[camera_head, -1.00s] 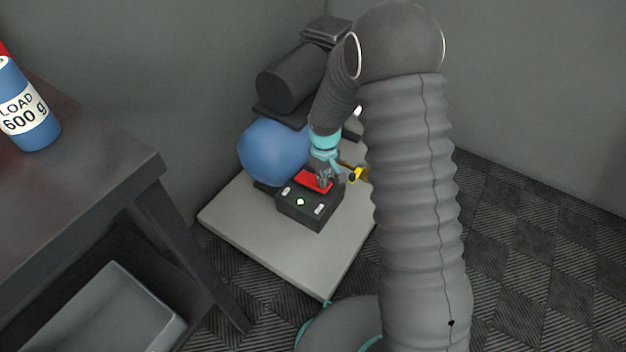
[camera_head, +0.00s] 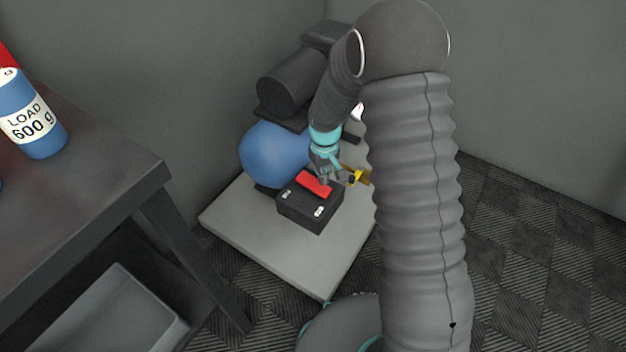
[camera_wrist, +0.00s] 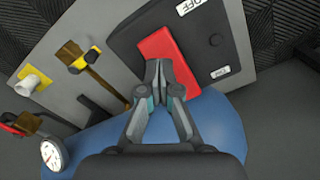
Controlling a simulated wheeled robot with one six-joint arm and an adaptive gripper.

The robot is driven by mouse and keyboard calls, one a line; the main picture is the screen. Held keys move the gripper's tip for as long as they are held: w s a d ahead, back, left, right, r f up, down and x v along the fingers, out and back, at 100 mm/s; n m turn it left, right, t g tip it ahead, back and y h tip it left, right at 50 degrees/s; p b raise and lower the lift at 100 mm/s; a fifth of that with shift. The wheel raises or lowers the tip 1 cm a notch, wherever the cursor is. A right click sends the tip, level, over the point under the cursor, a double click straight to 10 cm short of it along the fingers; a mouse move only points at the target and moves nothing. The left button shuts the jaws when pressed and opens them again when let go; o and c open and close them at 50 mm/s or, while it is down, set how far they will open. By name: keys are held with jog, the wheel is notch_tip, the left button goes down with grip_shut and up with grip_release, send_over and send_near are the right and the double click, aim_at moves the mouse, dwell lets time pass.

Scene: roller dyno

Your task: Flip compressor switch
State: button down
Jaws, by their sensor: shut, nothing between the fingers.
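The compressor's switch is a red rocker (camera_head: 314,184) on a black box (camera_head: 303,212) beside the blue tank (camera_head: 272,152). The box bears two white labels; in the wrist view one reads OFF (camera_wrist: 195,5) and a smaller one (camera_wrist: 220,72) appears to read ON. My gripper (camera_head: 325,180) is shut and empty at the rocker's tank-side edge. In the wrist view its fingertips (camera_wrist: 162,68) overlap the red rocker (camera_wrist: 165,50); I cannot tell whether they touch it.
A yellow-handled valve (camera_head: 356,177) stands right of the box, close to my gripper. The wrist view also shows a gauge (camera_wrist: 54,155). A dark motor (camera_head: 290,82) sits above the tank. A table (camera_head: 90,180) with a blue load bottle (camera_head: 30,115) stands left.

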aim_at(323, 190)
notch_tip(323, 190, up, 4)
jog(key=shift+f+p, duration=0.1)
jog(key=shift+p, duration=0.9)
jog(key=s+d+r+m+t, duration=0.1)
jog(key=s+d+r, duration=0.3)
jog(key=s+r, duration=0.5)
jog(key=s+d+r+m+t, duration=0.2)
jog(key=s+d+r, duration=0.1)
jog(key=s+r, duration=0.6)
jog(key=s+d+r+m+t, duration=0.2)
jog(key=s+d+r, duration=0.2)
jog(key=s+r, duration=0.5)
jog(key=shift+d+r+t, duration=0.3)
jog(key=shift+d+r, duration=0.05)
jog(key=shift+r, duration=0.6)
jog(key=shift+s, duration=0.1)
